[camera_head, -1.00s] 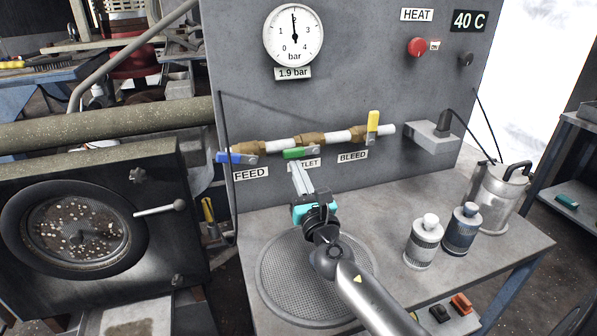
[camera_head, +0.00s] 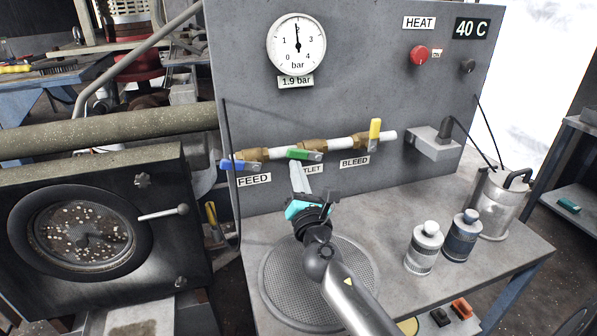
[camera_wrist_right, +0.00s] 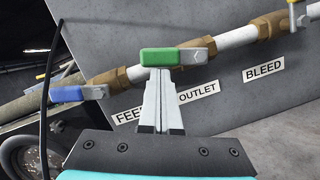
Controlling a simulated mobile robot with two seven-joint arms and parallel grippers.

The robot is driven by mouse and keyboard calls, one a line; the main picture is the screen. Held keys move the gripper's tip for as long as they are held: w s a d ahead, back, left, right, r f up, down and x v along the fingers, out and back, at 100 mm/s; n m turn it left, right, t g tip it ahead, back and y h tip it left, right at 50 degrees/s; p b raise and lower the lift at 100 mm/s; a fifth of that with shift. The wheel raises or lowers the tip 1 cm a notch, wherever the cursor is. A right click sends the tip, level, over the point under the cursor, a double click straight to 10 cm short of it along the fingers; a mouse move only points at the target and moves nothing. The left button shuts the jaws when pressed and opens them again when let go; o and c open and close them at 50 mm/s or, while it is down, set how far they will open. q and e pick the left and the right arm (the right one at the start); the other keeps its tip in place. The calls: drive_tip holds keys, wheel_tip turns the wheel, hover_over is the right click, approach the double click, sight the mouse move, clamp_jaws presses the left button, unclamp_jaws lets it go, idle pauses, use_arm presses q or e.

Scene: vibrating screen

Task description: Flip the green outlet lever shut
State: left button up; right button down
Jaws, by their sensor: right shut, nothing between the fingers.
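The green outlet lever (camera_head: 297,154) lies along the pipe, above the OUTLET label, on a brass valve body. It also shows in the right wrist view (camera_wrist_right: 160,57), level and in line with the pipe. My right gripper (camera_head: 297,170) is shut and empty, with its fingertips just below the green lever. In the right wrist view the fingertips (camera_wrist_right: 159,72) meet the lever's lower edge; I cannot tell whether they touch it. The fingers hide part of the OUTLET label. My left gripper is not in view.
The blue feed lever (camera_head: 239,165) lies along the pipe at left. The yellow bleed lever (camera_head: 375,130) stands upright at right. A round mesh screen (camera_head: 280,290) lies on the bench below my arm. Two bottles (camera_head: 424,250) stand to the right.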

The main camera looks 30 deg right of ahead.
sight(300, 154)
wheel_tip(300, 154, up, 2)
drive_tip(key=m, duration=0.1)
drive_tip(key=m+p, duration=0.1)
drive_tip(key=m, duration=0.1)
drive_tip(key=m+g+h+p, duration=0.1)
drive_tip(key=shift+r+m, duration=0.25)
drive_tip(key=shift+m, duration=0.05)
drive_tip(key=m+p, duration=0.1)
drive_tip(key=r+m+p, duration=0.1)
drive_tip(key=m+g+p, duration=0.1)
drive_tip(key=m, duration=0.1)
drive_tip(key=shift+s+d+r+h, duration=0.1)
drive_tip(key=shift+d+r+h, duration=0.2)
drive_tip(key=shift+r+h, duration=0.1)
drive_tip(key=shift+s+d+r+m+g+p, duration=0.1)
drive_tip(key=shift+d+r+m+g+p, duration=0.2)
drive_tip(key=shift+m+p, duration=0.7)
drive_tip(key=shift+s+d+r+m+g+p, duration=0.1)
drive_tip(key=shift+d+r+m+g+p, duration=0.2)
drive_tip(key=shift+m+p, duration=0.7)
drive_tip(key=shift+s+d+r+m+g+p, duration=0.1)
drive_tip(key=shift+d+r+m+g+p, duration=0.2)
drive_tip(key=shift+m+p, duration=0.7)
drive_tip(key=shift+d, duration=0.1)
drive_tip(key=shift+f, duration=0.1)
